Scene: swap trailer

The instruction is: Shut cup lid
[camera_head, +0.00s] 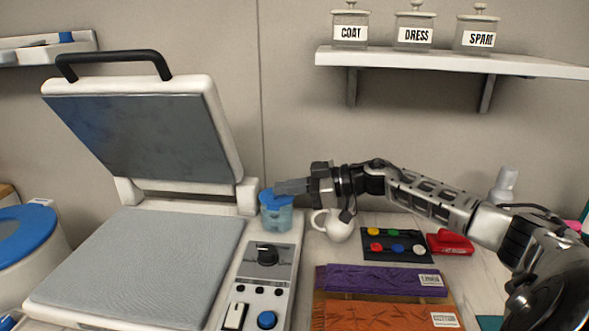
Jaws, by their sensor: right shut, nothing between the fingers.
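A small translucent blue cup (276,219) stands at the back right corner of the press, beside its control panel. Its blue lid (274,200) is at the cup's top, partly hidden by my right gripper. My right gripper (277,188) reaches in from the right with its fingers shut and empty, pointing left. The fingertips are right at the lid; I cannot tell whether they touch it or whether the lid is fully down. My left gripper is not in view.
An open heat press (150,262) with a raised upper plate (148,135) fills the left. A white mug (337,228) stands close under my right gripper. Folded purple cloth (375,280) and orange cloth (375,317) lie in front. A shelf (440,62) with labelled jars hangs above.

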